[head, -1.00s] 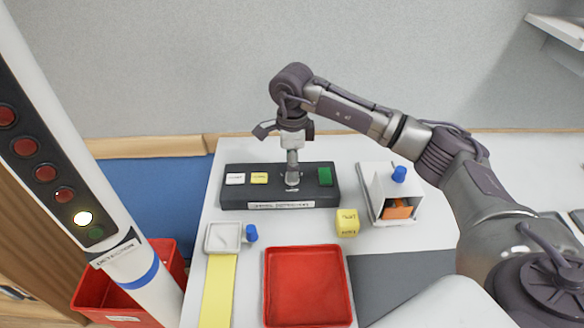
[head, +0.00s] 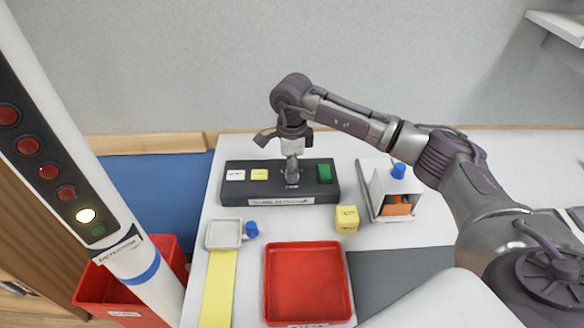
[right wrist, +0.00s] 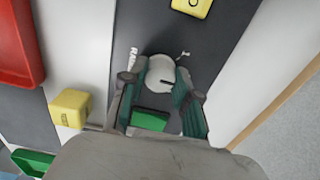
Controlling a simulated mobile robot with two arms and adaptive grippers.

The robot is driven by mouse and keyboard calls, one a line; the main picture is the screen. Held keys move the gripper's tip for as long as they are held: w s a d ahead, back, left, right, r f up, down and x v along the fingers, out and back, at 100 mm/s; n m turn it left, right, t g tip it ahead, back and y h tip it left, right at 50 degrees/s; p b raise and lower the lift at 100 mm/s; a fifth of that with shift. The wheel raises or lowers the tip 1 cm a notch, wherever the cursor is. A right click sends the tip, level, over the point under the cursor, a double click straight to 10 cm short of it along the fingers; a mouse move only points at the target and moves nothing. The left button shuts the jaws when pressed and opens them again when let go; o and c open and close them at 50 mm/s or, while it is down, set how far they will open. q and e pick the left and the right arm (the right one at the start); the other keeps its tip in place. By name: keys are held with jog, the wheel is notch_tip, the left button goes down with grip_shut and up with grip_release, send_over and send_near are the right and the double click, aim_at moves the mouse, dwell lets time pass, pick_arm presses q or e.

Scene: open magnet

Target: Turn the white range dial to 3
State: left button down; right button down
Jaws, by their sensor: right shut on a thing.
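The white range dial (right wrist: 161,73) is a round knob with a dark pointer line, seen in the right wrist view on the dark control box. My right gripper (right wrist: 158,88) is shut on the dial, with a finger on either side. In the head view, the right gripper (head: 291,178) points down onto the control box (head: 240,193) and hides the dial. The scale marks around the dial are mostly covered or too small to read. My left gripper is not in view.
The box also carries a white button (head: 235,175), a yellow button (head: 259,174) and a green button (head: 324,173). A yellow cube (head: 346,219), red tray (head: 307,284) and white holder with a blue knob (head: 398,171) stand nearby. A light column (head: 130,250) stands at left.

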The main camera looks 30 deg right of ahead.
jog(key=shift+m, duration=0.3)
jog(key=shift+f+m+b, duration=0.1)
jog(key=shift+m+b, duration=0.55)
jog(key=shift+m, duration=0.25)
jog(key=m+b, duration=0.1)
jog(key=m, duration=0.1)
jog(key=shift+m, duration=0.3)
jog(key=m+b, duration=0.1)
jog(key=m, duration=0.3)
jog(key=shift+m, duration=0.4)
jog(key=c, duration=0.8)
grip_release()
jog(key=shift+c, duration=0.2)
jog(key=shift+r, duration=0.25)
